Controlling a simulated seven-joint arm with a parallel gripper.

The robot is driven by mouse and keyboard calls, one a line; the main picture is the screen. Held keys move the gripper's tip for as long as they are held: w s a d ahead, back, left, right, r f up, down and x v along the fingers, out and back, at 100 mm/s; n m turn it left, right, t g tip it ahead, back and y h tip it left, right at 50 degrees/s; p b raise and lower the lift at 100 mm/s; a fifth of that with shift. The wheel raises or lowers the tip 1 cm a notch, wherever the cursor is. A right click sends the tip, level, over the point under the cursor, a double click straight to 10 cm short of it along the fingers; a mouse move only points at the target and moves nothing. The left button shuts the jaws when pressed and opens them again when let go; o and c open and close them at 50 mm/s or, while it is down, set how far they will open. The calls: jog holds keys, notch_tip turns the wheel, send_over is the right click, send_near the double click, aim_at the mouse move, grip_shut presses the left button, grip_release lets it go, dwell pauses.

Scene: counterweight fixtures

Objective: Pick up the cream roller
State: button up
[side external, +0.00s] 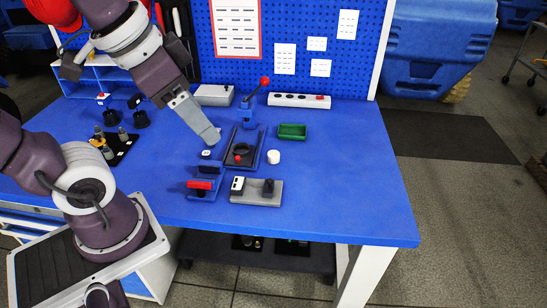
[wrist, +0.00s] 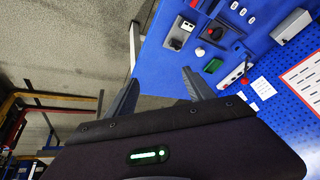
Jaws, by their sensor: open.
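The cream roller (side external: 273,156) is a short, pale cylinder on the blue table, just right of the dark press base. In the wrist view it shows as a small pale spot (wrist: 199,52). My gripper (side external: 212,139) is above the table, left of the press and apart from the roller. In the wrist view my gripper (wrist: 160,90) has its two dark fingers spread with nothing between them. The side external view shows the gripper nearly edge-on.
The blue press (side external: 249,115) with a red-knobbed lever stands behind the roller. A green tray (side external: 292,131) is behind and right. A grey fixture (side external: 262,198) and a blue fixture with a red block (side external: 200,185) are in front. The table's right side (side external: 360,180) is clear.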

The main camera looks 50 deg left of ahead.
jog(key=w+a+m+g, duration=0.1)
jog(key=w+a+m, duration=0.1)
jog(key=w, duration=0.4)
jog(key=w+a+m+g, duration=0.1)
jog(key=w+a+m, duration=0.15)
jog(key=w, duration=0.35)
jog(key=m+g, duration=0.3)
jog(key=m, duration=0.8)
send_over(273, 153)
jog(key=f, duration=2.6)
jog(key=shift+w+a+f, duration=0.3)
jog(key=shift+f, duration=0.1)
jog(key=f, duration=0.7)
jog(key=shift+s+d, duration=0.3)
jog(key=shift+d, duration=0.1)
jog(key=shift+r, duration=0.1)
grip_shut()
